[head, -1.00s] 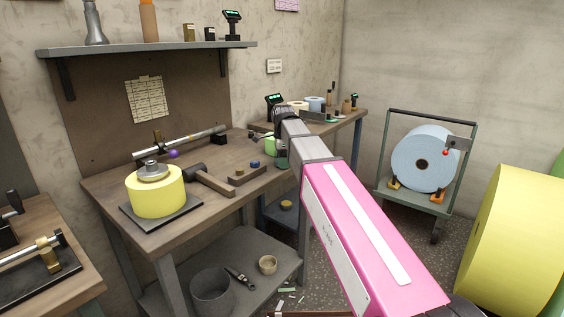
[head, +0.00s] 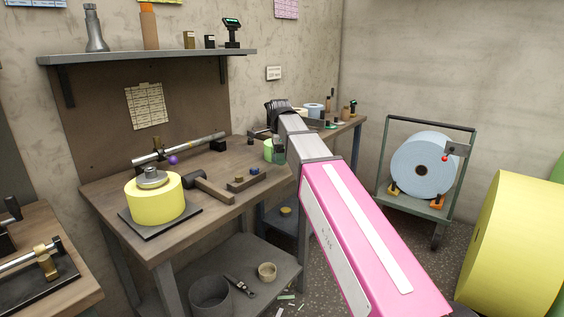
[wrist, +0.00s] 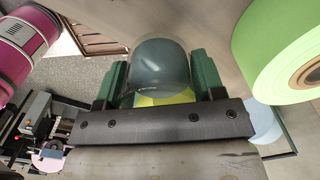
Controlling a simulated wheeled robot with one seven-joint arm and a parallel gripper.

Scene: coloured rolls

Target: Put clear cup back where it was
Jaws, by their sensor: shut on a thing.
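The clear cup (wrist: 160,66) is a see-through, rounded vessel between the two dark green fingers of my gripper (wrist: 160,85) in the wrist view. The fingers are shut on it, one at each side. Something yellow shows through or behind its lower part. In the head view my gripper (head: 278,152) is by the right end of the wooden workbench (head: 225,205), partly hidden behind my arm. The cup cannot be made out clearly there. I cannot tell from these frames whether the cup touches any surface.
A light green roll (wrist: 285,45) is close to the gripper on the right. On the workbench are a yellow roll (head: 155,198) and a hammer (head: 212,187). A second table (head: 345,126) stands behind my arm. A cart (head: 407,201) carries a blue roll (head: 425,165).

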